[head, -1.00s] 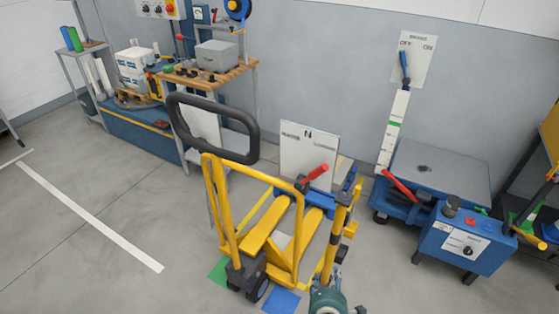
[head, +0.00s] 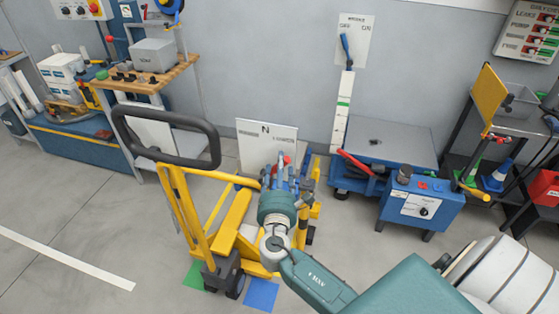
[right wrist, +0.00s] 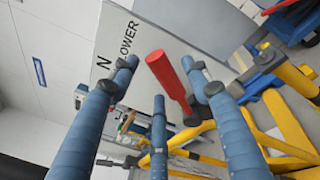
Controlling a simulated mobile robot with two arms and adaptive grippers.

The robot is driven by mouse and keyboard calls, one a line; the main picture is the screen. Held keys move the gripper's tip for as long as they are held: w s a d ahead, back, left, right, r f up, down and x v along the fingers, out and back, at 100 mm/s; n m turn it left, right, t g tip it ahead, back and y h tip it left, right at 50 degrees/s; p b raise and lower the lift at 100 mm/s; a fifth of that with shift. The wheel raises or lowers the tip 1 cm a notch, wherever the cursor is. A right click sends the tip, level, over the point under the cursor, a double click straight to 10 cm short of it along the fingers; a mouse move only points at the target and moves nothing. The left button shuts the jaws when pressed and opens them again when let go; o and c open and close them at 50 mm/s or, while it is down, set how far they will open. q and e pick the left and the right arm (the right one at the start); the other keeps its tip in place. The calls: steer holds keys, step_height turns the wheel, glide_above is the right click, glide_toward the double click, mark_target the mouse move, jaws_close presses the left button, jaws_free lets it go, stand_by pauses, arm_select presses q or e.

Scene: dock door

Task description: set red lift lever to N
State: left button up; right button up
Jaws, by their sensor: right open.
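The red lift lever (head: 286,160) is on the yellow pallet truck (head: 232,222), in front of a white placard (head: 263,150) with an N at its top middle and a line of text on each side. My right gripper (head: 287,166) is at the lever and hides most of it in the head view. In the right wrist view the lever's red grip (right wrist: 168,78) shows beyond and between the spread blue fingers of the gripper (right wrist: 166,88). The fingers are open; I cannot tell whether any touches it. The placard (right wrist: 150,42) there reads N and LOWER. My left gripper is out of view.
The truck's black loop handle (head: 165,150) rises left of the lever. A blue lift table (head: 385,145) with its own red lever (head: 357,163) and a blue control box (head: 420,210) stand to the right. Open floor lies at front left.

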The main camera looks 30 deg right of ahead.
steer(key=shift+x, duration=1.2)
jaws_close()
